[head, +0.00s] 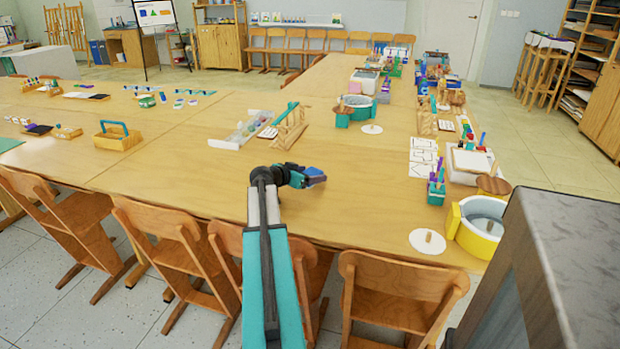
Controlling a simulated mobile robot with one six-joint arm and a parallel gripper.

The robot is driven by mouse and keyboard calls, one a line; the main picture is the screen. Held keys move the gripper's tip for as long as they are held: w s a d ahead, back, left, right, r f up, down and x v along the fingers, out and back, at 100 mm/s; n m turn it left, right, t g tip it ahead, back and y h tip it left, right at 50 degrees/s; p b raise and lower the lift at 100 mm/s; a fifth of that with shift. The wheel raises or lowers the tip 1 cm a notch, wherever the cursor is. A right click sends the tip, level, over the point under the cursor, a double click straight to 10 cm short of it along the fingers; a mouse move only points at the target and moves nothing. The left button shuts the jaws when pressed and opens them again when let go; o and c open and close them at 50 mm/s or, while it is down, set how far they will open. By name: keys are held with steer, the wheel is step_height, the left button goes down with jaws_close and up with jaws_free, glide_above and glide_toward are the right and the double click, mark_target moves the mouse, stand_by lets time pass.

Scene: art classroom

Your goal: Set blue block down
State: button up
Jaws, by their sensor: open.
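My arm reaches over the near edge of the wooden table (225,185). My gripper (309,181) is at its end, low over the tabletop and pointing right. It is open. The blue block (315,172) is at the fingertips and looks small and dark blue. My gripper partly covers it. I cannot tell whether the block touches the fingers or rests fully on the table.
A clear tray (232,140) and a wooden rack (290,128) stand behind my gripper. A teal pot (358,107) is farther back, a yellow pot (478,228) at right with a white lid (427,241). Chairs (395,290) line the near edge. Tabletop right of my gripper is bare.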

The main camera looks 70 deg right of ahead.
steer(key=shift+d, duration=0.1)
stand_by(0.5)
steer(key=c, duration=1.3)
steer(key=shift+r, duration=1.35)
steer(key=s+a, duration=0.1)
steer(key=a, duration=0.3)
steer(key=s+a+r, duration=0.1)
steer(key=s+a, duration=0.1)
steer(key=a, duration=0.2)
steer(key=s+a+r, duration=0.1)
steer(key=a, duration=0.3)
steer(key=shift+s+a+b, duration=0.2)
steer(key=shift+a+b, duration=0.1)
steer(key=shift+b, duration=0.05)
steer(key=shift+s+a+f+b, duration=0.1)
steer(key=shift+s+a+b, duration=0.1)
steer(key=shift+a+b, duration=0.45)
steer(key=shift+s+a, duration=0.2)
steer(key=shift+a, duration=0.4)
steer(key=shift+r, duration=0.2)
